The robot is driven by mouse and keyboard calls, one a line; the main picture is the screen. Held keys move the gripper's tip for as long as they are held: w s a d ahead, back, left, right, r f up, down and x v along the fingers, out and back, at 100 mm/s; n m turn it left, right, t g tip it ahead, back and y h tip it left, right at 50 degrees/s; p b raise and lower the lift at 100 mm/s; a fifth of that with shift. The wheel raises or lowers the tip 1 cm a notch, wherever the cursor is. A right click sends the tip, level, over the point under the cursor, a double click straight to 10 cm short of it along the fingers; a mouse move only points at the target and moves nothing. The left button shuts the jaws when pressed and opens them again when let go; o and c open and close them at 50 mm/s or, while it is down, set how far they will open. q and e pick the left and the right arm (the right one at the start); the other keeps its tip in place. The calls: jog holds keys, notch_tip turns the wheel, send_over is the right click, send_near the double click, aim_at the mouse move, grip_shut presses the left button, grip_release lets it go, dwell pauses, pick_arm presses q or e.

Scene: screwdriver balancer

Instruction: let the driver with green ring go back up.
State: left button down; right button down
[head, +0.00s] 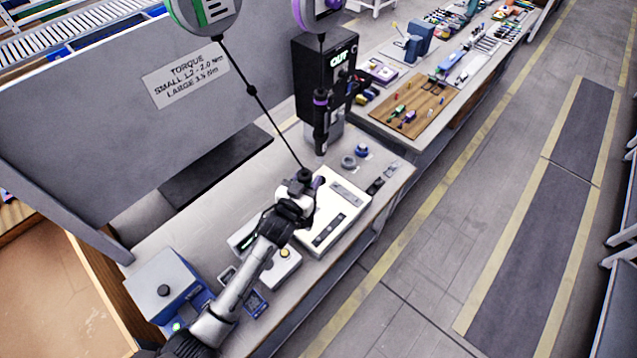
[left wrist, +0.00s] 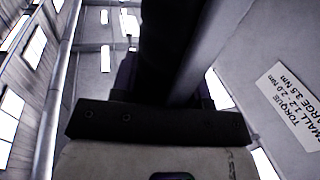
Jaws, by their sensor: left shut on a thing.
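The driver on the cable from the green-marked balancer (head: 207,12) is in my left gripper (head: 297,203), low over the bench. Only its dark top (head: 305,173) shows clearly; the gripper hides most of it, and I cannot make out its green ring. The cable runs taut and slanted from the balancer down to this top. In the left wrist view a dark upright body, seemingly the driver (left wrist: 165,50), rises in front of the gripper. The purple-ringed driver (head: 320,115) hangs under the purple-marked balancer (head: 320,10). My right gripper is not in view.
A white panel (head: 345,200) lies on the bench just right of my left gripper. A blue box (head: 165,285) stands at the bench's near left. A black unit (head: 312,75) stands behind the purple-ringed driver. A grey board with a torque sign (head: 186,74) backs the bench.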

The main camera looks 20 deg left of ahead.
pick_arm(q)
jog(key=a+r+n+y, duration=0.2)
jog(key=a+n+y, duration=0.3)
jog(key=a, duration=1)
jog(key=shift+m+y, duration=0.3)
jog(key=shift+m, duration=0.4)
jog(key=r+p, duration=0.2)
jog(key=r, duration=0.1)
jog(key=r+p, duration=0.1)
jog(key=shift+s+r, duration=0.3)
jog(key=shift+s, duration=0.05)
jog(key=c, duration=0.6)
grip_release()
jog(key=o, duration=0.3)
jog(key=shift+f, duration=0.1)
jog(key=o, duration=0.3)
